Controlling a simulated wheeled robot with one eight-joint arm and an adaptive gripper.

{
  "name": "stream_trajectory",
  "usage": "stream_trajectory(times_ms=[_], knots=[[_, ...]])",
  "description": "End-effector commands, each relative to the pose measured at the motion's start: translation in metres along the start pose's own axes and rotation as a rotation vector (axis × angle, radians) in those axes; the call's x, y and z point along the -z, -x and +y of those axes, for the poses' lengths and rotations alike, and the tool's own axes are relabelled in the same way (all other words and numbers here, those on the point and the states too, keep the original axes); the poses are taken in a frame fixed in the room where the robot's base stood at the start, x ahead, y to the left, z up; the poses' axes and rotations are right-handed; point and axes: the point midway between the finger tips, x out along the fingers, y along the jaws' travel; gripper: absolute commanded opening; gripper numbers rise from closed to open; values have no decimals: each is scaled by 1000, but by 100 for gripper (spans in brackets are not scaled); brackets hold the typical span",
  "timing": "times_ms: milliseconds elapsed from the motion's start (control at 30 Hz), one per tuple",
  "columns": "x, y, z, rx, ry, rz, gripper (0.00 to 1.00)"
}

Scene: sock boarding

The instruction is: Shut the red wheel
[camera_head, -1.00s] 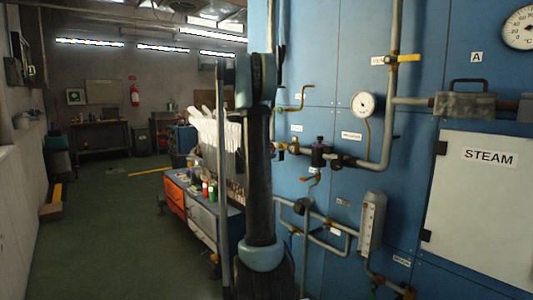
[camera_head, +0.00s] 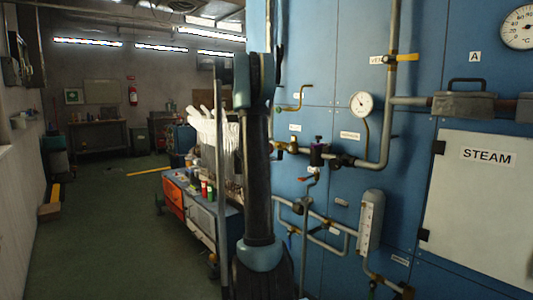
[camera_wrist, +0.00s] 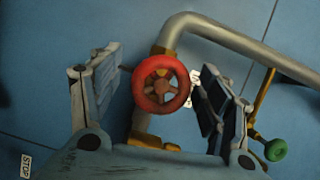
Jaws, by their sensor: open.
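The red wheel (camera_wrist: 161,84) shows in the wrist view, a round handwheel with spokes mounted on a pipe with brass fittings. My gripper (camera_wrist: 160,88) is open, with one finger on the left of the wheel and one on the right. Gaps show between the wheel and both fingers in the picture; how far the wheel lies in depth from the fingertips I cannot tell. In the head view my arm stands in front of the blue panel, and I make out neither the red wheel nor the gripper there.
A grey pipe (camera_wrist: 238,40) bends away from above the wheel, and a green knob (camera_wrist: 276,150) sits to the right. In the head view are a pressure gauge (camera_head: 361,104), a white STEAM door (camera_head: 477,205) and a cart (camera_head: 203,217).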

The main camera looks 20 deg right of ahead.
Motion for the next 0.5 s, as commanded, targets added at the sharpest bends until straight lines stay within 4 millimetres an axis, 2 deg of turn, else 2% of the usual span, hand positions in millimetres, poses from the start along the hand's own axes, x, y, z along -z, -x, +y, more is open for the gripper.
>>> stream_trajectory(times_ms=[167,500], knots=[[0,24,0,0,0,-3,70],[1,88,2,-1,0,-2,70]])
